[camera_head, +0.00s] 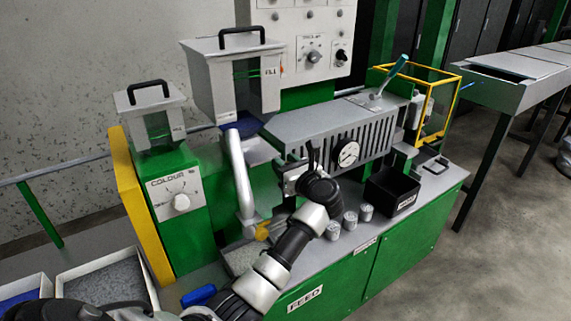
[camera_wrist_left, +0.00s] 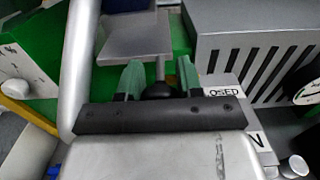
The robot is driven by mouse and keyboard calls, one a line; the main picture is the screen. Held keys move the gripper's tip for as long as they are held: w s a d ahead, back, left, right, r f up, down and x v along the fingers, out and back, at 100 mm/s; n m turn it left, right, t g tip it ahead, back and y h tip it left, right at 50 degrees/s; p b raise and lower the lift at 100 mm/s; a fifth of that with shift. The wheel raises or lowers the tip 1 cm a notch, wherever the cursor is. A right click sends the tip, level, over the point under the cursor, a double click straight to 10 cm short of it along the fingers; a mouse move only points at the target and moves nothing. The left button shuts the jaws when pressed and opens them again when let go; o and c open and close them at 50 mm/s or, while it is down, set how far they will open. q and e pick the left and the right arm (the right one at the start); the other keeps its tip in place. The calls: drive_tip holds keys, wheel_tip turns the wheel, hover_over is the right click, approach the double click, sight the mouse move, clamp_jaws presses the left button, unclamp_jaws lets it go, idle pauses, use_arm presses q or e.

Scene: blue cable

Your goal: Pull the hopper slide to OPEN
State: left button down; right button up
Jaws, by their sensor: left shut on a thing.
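The hopper slide is a flat grey plate (camera_wrist_left: 136,38) with a thin rod ending in a round black knob (camera_wrist_left: 158,91) in the left wrist view. My left gripper (camera_wrist_left: 159,80) has its two greenish fingers on either side of the knob and is shut on it. In the head view my left gripper (camera_head: 292,172) is at the front of the machine, below the hopper (camera_head: 215,80), and my wrist partly hides the knob. A label reading "OSED" (camera_wrist_left: 223,93) is beside the right finger, with part of an "N" (camera_wrist_left: 258,138) nearer the camera. My right gripper is not in view.
A pale bent pipe (camera_head: 240,175) stands just left of the gripper. The slotted grey housing (camera_head: 330,125) with a gauge (camera_head: 348,154) is on the right. Several small cups (camera_head: 350,220) and a black bin (camera_head: 391,192) stand at the bench front.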

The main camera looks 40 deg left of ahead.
use_arm(q)
drive_tip(key=b+v, duration=0.1)
drive_tip(key=v, duration=0.5)
drive_tip(key=shift+b, duration=0.4)
drive_tip(key=shift+d+f, duration=0.1)
drive_tip(key=shift+f, duration=0.05)
drive_tip(key=c, duration=1.1)
unclamp_jaws()
drive_tip(key=o, duration=0.3)
drive_tip(key=shift+s+d, duration=0.1)
drive_tip(key=shift+o, duration=0.2)
